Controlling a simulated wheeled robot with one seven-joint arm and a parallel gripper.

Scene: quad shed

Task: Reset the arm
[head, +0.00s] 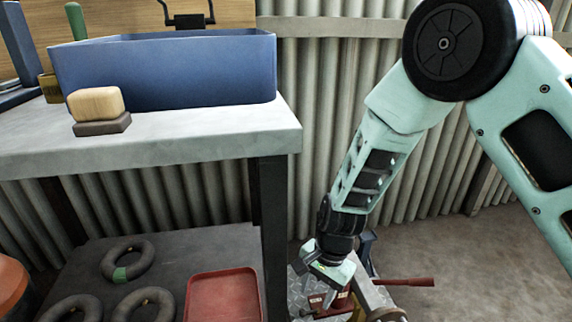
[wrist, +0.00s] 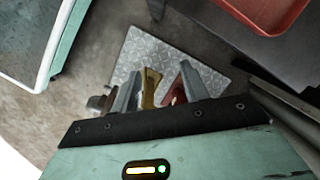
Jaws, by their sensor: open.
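My mint-green arm reaches down from the upper right in the head view. My gripper (head: 330,270) hangs low, just right of the bench, over a metal tread plate (head: 297,284). In the wrist view my gripper (wrist: 160,68) is open, its two grey fingers spread apart above the tread plate (wrist: 140,52). A brass-coloured part (wrist: 150,88) and a red part (wrist: 174,93) show between the fingers. They look to be below; I cannot tell whether a finger touches them. Nothing is clearly held.
The bench (head: 215,135) carries a blue bin (head: 175,72) and a wood-backed brush (head: 96,105). A lower shelf holds several dark rings (head: 128,260) and a red tray (head: 223,296). A red handle (head: 405,282) sticks out right of my gripper. Floor at right is clear.

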